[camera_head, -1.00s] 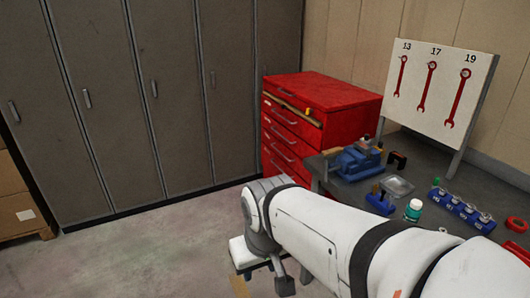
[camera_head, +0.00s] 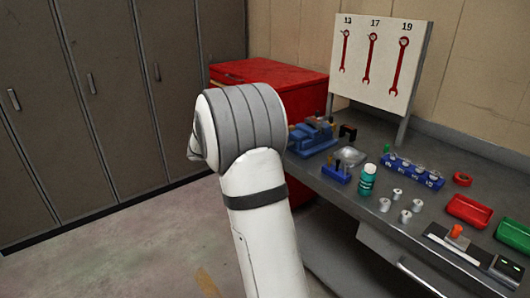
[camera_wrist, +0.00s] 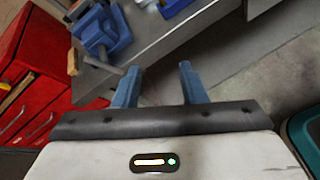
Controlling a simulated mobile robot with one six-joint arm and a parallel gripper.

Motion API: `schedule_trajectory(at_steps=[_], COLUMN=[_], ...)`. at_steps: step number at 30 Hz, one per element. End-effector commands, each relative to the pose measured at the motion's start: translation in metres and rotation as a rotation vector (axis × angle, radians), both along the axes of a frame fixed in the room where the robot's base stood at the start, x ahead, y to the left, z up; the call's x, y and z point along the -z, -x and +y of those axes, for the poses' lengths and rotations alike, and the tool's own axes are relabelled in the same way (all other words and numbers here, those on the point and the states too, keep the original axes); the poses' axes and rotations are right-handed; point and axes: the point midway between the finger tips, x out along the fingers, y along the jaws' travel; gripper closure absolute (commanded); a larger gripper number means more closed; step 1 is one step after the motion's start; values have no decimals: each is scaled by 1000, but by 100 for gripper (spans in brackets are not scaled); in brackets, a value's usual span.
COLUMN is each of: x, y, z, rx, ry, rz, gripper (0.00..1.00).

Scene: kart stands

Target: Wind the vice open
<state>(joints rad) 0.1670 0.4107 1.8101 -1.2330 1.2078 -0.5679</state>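The blue vice (camera_head: 312,137) sits on the left end of the grey bench top, close to the red cabinet. It also shows in the wrist view (camera_wrist: 101,31) at the upper left, with its thin handle bar (camera_wrist: 103,66) sticking out past the bench edge towards my gripper. My gripper (camera_wrist: 156,78) is open, its two blue fingers apart with nothing held between them. The left finger appears near the end of the bar; I cannot tell if they touch. In the head view my arm hides the gripper and the front of the vice.
The grey bench (camera_head: 458,215) carries a blue tool holder (camera_head: 336,173), a teal bottle (camera_head: 367,180), several metal pieces, a red tray (camera_head: 468,211) and a green tray (camera_head: 514,235). A wrench board (camera_head: 380,62) stands behind. The red cabinet (camera_head: 268,75) adjoins the bench's left end.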

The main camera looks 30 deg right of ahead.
Motion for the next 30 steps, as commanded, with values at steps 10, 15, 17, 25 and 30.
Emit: schedule_trajectory(at_steps=[10, 15, 17, 25, 30], x=[61, 69, 70, 70, 69], y=[-102, -118, -119, -122, -124], z=[-72, -81, -86, -127, -148], rx=[-205, -236, -239, -237, -238], ry=[400, 469, 477, 477, 476], rz=[380, 439, 447, 447, 445], gripper=[62, 62, 62, 62, 62])
